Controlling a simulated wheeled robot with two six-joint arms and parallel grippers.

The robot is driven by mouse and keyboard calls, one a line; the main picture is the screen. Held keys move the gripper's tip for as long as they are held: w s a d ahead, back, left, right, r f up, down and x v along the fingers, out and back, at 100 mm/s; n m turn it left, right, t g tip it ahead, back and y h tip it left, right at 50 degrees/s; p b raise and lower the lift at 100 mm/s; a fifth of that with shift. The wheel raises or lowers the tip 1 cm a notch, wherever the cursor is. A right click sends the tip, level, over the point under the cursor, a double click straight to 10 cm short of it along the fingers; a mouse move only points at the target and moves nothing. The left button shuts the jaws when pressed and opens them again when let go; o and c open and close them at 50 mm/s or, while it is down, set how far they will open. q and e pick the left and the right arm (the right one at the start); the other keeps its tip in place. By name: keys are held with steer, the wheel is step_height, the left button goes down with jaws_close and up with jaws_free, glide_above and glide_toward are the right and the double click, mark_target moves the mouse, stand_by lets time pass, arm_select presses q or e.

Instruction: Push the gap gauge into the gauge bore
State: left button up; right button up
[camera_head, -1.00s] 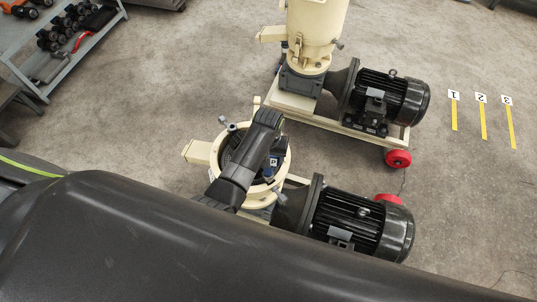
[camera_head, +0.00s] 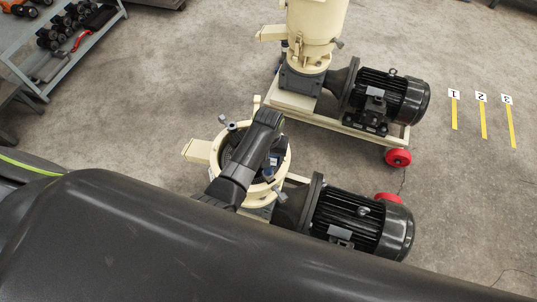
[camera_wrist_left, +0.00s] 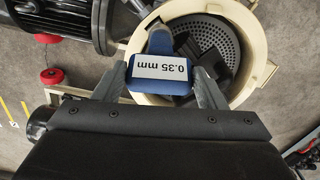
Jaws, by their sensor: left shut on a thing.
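The gap gauge (camera_wrist_left: 160,72) is a blue block with a white label reading 0.35 mm and a blue rounded end pointing away from my wrist. My left gripper (camera_wrist_left: 162,84) is shut on it, one grey finger on each side. The gauge is over the open cream mill chamber (camera_wrist_left: 262,62), near its rim. In the head view a small blue part of the gauge (camera_head: 271,160) shows beside my dark wrist, above the near mill's ring (camera_head: 216,150). I cannot make out the gauge bore or whether the gauge touches anything. My right gripper is not in view.
Inside the chamber lie a perforated dark die plate (camera_wrist_left: 215,38) and dark roller parts. The near mill's black motor (camera_head: 362,225) is to the right. A second mill (camera_head: 312,35) stands behind. A grey tool shelf (camera_head: 50,60) is at upper left.

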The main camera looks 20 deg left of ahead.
arm_select(q)
steer(key=shift+f, duration=0.15)
stand_by(0.7)
steer(key=o, duration=1.8)
steer(key=shift+r, duration=3.5)
